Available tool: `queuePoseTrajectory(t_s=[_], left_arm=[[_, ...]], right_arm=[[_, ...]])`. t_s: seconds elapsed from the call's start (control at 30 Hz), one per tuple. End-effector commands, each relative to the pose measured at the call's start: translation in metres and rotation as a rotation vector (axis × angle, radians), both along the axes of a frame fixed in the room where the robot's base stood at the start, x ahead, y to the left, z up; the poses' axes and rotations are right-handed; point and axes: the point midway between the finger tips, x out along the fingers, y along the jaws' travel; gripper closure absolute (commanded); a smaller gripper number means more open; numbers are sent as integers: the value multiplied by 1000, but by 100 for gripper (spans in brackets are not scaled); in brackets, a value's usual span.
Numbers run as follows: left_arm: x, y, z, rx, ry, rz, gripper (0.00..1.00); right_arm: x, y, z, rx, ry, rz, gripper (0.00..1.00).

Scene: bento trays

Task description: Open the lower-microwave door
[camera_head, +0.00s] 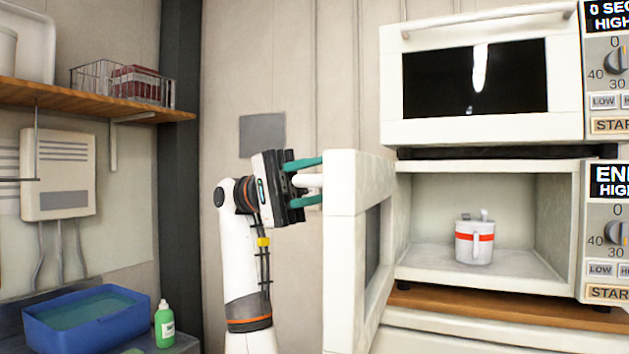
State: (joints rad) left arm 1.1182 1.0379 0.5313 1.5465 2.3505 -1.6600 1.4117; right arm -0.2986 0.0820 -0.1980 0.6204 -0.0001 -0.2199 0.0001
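The lower microwave (487,166) stands under another microwave, and its white door (341,216) is swung wide open to the left. The door is seen nearly edge-on, with its dark window (372,240) facing the cavity. My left gripper (306,182) is at the outer side of the door near its top. Its teal fingers are spread, one above and one below the white door handle (308,180), with gaps showing between. The fingertips come close to the door; contact is unclear. My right gripper is not in view.
A white mug (474,252) with a red band stands inside the open cavity. The upper microwave (565,100) is closed. On the left are a shelf (60,95) with a wire basket (90,80), a blue basin (130,330) and a green bottle (164,328).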

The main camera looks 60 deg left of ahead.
Motion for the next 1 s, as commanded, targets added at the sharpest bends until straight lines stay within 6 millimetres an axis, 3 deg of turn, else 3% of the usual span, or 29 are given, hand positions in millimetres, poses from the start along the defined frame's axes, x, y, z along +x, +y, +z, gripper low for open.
queuePoseTrajectory(t_s=[0.17,0.5,0.7,1.0], left_arm=[[-3,10,-2,-2,1,2,65],[-25,75,-14,-5,1,1,65],[-34,103,-19,-2,1,2,65],[-37,113,-22,0,1,0,65]], right_arm=[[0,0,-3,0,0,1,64],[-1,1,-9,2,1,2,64],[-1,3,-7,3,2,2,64],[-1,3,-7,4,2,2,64]])
